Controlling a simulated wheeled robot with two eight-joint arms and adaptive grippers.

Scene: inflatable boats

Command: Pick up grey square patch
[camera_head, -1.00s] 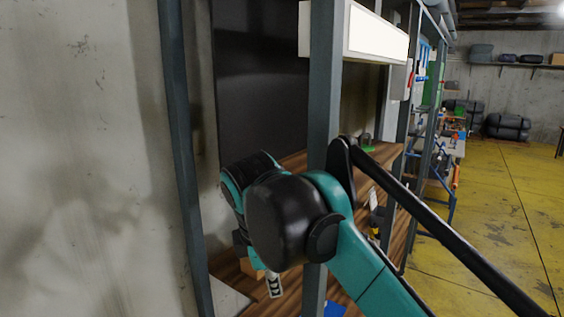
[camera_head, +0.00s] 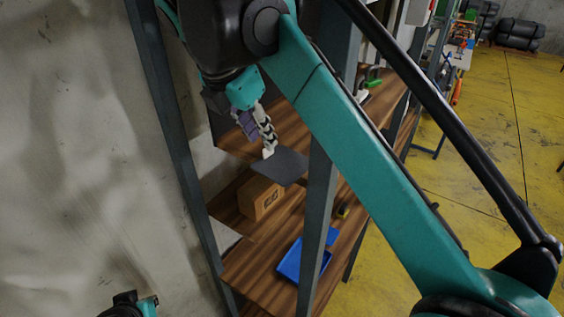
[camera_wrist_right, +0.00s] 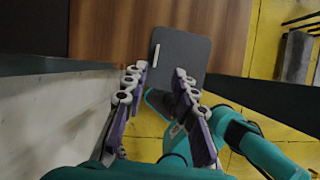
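The grey square patch (camera_head: 279,167) is a flat dark grey sheet with rounded corners, near the shelf rack's post in the head view. In the right wrist view the patch (camera_wrist_right: 178,58) lies just beyond my fingertips, with a short white bar near its left edge. My right gripper (camera_head: 264,142) points down at the patch from above. In the wrist view its two fingers (camera_wrist_right: 158,78) are apart, with nothing visibly clamped. I cannot tell whether the tips touch the patch or what supports it. My left gripper does not show.
A grey upright post (camera_head: 318,195) stands close to the patch. A concrete wall (camera_head: 75,150) is at left. The yellow floor (camera_head: 490,130) is open at right.

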